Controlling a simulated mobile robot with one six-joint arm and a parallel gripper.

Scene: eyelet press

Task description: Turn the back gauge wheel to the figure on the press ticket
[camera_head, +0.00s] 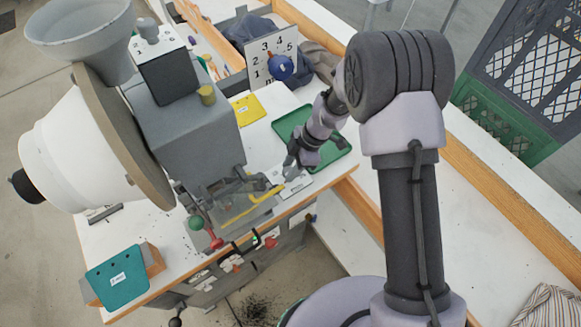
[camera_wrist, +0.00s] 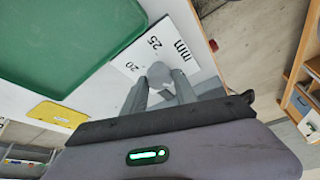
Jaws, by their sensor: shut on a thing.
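The back gauge wheel looks to be the small grey knob (camera_wrist: 159,74) on a white scale plate (camera_wrist: 186,31) in the wrist view. The figures 20 and 25 and the letters mm show on the plate; other marks are hidden. My gripper (camera_wrist: 162,84) is shut on the knob, one finger on each side. In the head view my gripper (camera_head: 291,166) reaches down to the plate (camera_head: 299,184) at the table's front edge, beside the press (camera_head: 190,135). A yellow card (camera_head: 246,110) with a small white label lies behind; I cannot read it or tell whether it is the press ticket.
A green tray (camera_head: 337,152) lies close beside my gripper. Another dial board (camera_head: 259,55) with figures 1 to 5 and a blue knob (camera_head: 280,67) stands at the back.

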